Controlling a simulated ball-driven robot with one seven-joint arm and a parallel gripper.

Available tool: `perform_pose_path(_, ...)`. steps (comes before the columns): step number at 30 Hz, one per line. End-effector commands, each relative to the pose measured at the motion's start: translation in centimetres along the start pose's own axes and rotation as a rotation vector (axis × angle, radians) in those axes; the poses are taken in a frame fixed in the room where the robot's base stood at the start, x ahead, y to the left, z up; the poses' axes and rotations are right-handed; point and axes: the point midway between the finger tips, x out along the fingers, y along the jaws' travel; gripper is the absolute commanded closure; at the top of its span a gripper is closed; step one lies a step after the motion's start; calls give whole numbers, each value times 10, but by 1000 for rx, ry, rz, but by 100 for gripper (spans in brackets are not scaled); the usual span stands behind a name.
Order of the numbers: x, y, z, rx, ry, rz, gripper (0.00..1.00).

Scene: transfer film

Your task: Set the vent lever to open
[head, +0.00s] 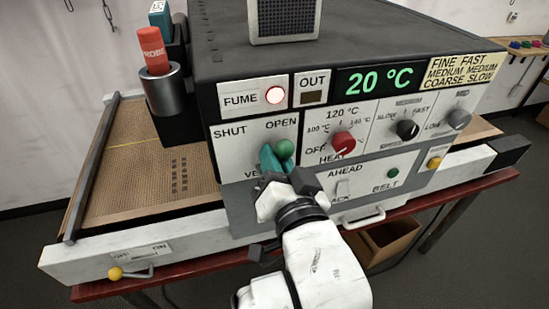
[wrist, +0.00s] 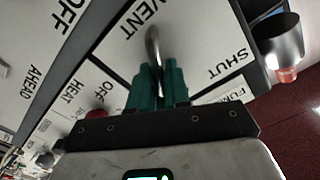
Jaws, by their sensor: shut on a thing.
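The FUME lamp (head: 275,96) glows pale with a red rim.
The red heat knob (head: 343,142) is close to the right of my gripper. A metal cup with a red probe (head: 153,52) stands left of the machine. The mesh belt (head: 130,160) is clear at the left.

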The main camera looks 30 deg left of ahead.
Motion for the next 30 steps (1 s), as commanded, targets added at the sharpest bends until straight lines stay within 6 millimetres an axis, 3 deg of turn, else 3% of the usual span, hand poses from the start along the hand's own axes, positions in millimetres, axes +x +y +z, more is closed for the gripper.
perform_pose_path(9, 0, 1, 1, 0, -2, 2, 100)
perform_pose_path(10, 0, 1, 1, 0, -2, 2, 80)
perform_pose_path(14, 0, 1, 1, 0, -1, 2, 69)
perform_pose_path(23, -4, 1, 1, -1, -1, 1, 69)
perform_pose_path(30, -39, 2, 2, 0, 0, 1, 69)
